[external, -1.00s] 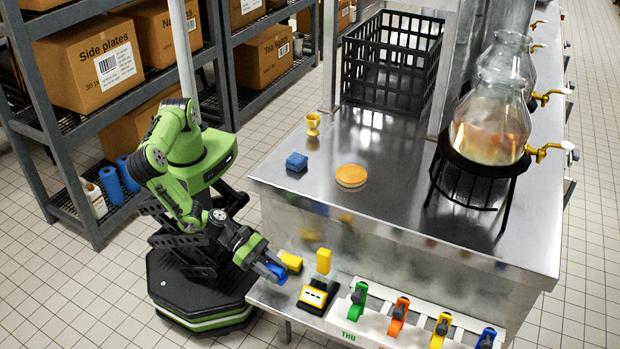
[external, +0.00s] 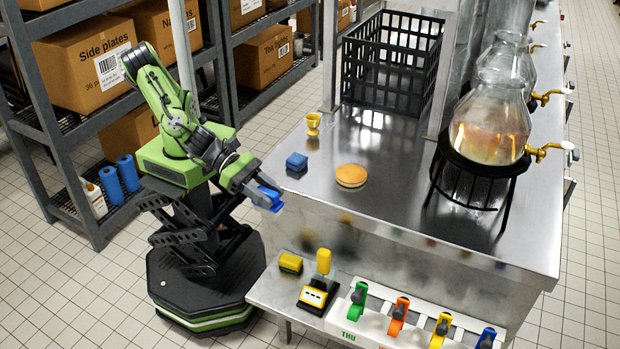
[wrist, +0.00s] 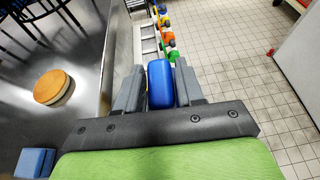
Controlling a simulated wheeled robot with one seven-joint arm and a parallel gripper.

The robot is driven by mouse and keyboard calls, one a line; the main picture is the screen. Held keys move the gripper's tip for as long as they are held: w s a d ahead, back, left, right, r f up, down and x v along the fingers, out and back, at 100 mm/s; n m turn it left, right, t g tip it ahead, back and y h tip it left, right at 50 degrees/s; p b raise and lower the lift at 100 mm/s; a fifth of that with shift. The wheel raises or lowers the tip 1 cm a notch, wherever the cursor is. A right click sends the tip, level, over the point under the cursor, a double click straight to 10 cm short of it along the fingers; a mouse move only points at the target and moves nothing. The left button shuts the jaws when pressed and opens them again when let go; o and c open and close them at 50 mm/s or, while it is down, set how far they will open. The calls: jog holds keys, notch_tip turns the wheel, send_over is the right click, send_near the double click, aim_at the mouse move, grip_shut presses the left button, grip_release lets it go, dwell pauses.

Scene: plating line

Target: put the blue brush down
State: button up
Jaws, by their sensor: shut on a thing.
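The blue brush (external: 268,196) is held in my gripper (external: 262,194), which is shut on it. In the wrist view the blue brush (wrist: 160,84) sits between the two grey fingers of my gripper (wrist: 159,90). Only its smooth blue part shows; no bristles can be made out. My gripper is in the air beside the left edge of the steel counter (external: 400,205), at about the height of its top and above the lower shelf (external: 262,292).
On the counter are a blue block (external: 297,162), a round orange-topped piece (external: 351,176), a yellow cup (external: 313,123), a black crate (external: 392,65) and a glass dispenser (external: 490,130). The shelf holds a yellow sponge (external: 290,263), a yellow-black device (external: 317,294) and several coloured clips.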

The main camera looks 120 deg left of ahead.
aim_at(267, 190)
notch_tip(267, 190, up, 11)
jog(key=w+a+n+y+p, duration=0.2)
jog(key=w+a+y+p, duration=0.1)
jog(key=a, duration=0.6)
jog(key=w+a+n+y+p, duration=0.2)
jog(key=w+a+p, duration=0.1)
jog(key=a, duration=0.6)
jog(key=s+a+n+g+y+p, duration=0.2)
jog(key=a+n+y+p, duration=0.1)
jog(key=a, duration=0.8)
jog(key=s+a+n+g+y+p, duration=0.2)
jog(key=a+n+y+p, duration=0.15)
jog(key=a, duration=0.75)
jog(key=shift+m+h, duration=0.45)
jog(key=shift+h, duration=0.2)
jog(key=f+b, duration=0.1)
jog(key=f, duration=0.4)
jog(key=f+b, duration=0.1)
jog(key=f, duration=0.4)
jog(key=f+b, duration=0.1)
jog(key=f, duration=0.4)
jog(key=shift+w+f, duration=0.1)
jog(key=shift+w, duration=0.25)
jog(key=shift+f, duration=0.1)
jog(key=o, duration=1.1)
jog(key=shift+c, duration=0.2)
